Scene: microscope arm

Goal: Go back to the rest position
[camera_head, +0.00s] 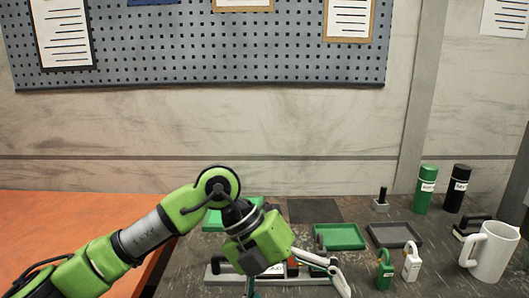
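My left arm comes in from the left, and its green gripper (297,289) points down over the dark worktable (185,275). Its two fingers are spread apart, one at the right and one low at the left, partly cut off by the bottom edge. Behind and below the gripper lies a long grey bar-like piece (218,277) with some small red and white parts, mostly hidden by the gripper. I cannot tell whether the fingers touch it. My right gripper is not in view.
A green tray (340,237) and a dark tray (394,235) lie behind. To the right are green (384,270) and white padlocks (411,263), a white mug (490,251), green (424,189) and black bottles (457,189). An orange surface (60,225) is at left, a pegboard (210,45) above.

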